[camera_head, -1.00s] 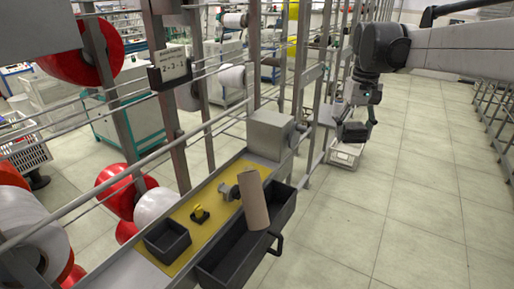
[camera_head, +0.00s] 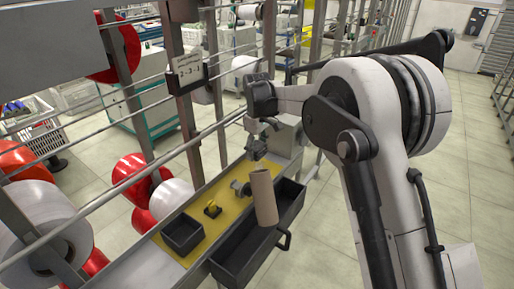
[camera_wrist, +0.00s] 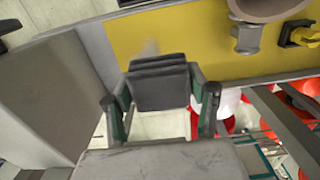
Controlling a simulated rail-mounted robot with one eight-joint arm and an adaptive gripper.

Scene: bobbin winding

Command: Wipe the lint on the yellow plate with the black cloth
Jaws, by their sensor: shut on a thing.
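My gripper (camera_head: 257,150) is over the far end of the yellow plate (camera_head: 228,188). In the wrist view my gripper (camera_wrist: 160,100) is shut on the black cloth (camera_wrist: 160,82), which looks like a folded dark pad between the fingers. The yellow plate (camera_wrist: 190,35) lies beyond the cloth there. A faint greyish patch, which looks like the lint (camera_wrist: 150,47), shows on the plate just past the cloth's far edge. I cannot tell whether the cloth touches the plate. The cloth is too small to make out in the head view.
A small yellow-and-black part (camera_head: 212,209) and a black bin (camera_head: 183,233) sit nearer. A long black tray (camera_head: 238,252) runs along the right. A grey box (camera_head: 287,137) stands at the far end.

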